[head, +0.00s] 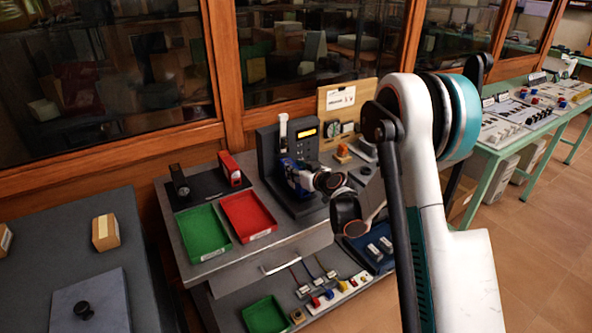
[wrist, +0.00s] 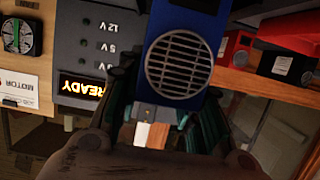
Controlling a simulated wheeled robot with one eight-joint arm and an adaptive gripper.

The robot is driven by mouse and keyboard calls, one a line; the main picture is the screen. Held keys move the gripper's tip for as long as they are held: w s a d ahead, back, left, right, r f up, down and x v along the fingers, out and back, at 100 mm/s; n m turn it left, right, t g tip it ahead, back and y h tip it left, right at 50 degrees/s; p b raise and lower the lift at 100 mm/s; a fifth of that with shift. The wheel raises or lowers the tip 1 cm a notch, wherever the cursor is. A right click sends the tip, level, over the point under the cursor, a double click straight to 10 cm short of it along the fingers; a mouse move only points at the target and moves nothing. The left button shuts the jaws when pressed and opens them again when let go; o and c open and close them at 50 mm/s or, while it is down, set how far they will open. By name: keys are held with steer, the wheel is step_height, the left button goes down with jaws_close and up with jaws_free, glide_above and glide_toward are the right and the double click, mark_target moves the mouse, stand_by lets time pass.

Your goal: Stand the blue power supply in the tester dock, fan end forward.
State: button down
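The blue power supply (wrist: 207,22) shows a round fan grille facing the wrist camera. In the head view the blue power supply (head: 291,175) is at the front of the tester dock, partly hidden by my gripper. My gripper (head: 313,180) has its fingers on both sides of the blue power supply and appears shut on it. The tester dock (head: 268,147) is a dark grey upright unit with a lit orange display. In the wrist view the tester dock (wrist: 87,62) appears upside down, its display reading READY. Whether the supply touches the dock floor is hidden.
A black unit (head: 180,182) and a red unit (head: 231,170) stand left of the dock. A green tray (head: 203,232) and a red tray (head: 248,215) lie in front of them. A wooden board (head: 336,103) stands behind, right of the dock.

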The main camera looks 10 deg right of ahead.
steer(key=c, duration=1.1)
jaws_free()
steer(key=shift+r, duration=0.15)
steer(key=p+v, duration=0.3)
steer(key=v, duration=0.9)
steer(key=s+a+r+m+g+h, duration=0.1)
steer(key=s+a+r+g, duration=0.4)
steer(key=s+r, duration=0.85)
steer(key=s+m+h, duration=0.1)
steer(key=s, duration=0.6)
steer(key=s+d+g+h, duration=0.1)
steer(key=s, duration=0.7)
steer(key=s+m+h, duration=0.1)
steer(key=s, duration=0.6)
steer(key=shift+s+d+f+m+g+h, duration=0.2)
steer(key=shift+s+f+m+g+h, duration=0.1)
steer(key=shift+s+g, duration=0.1)
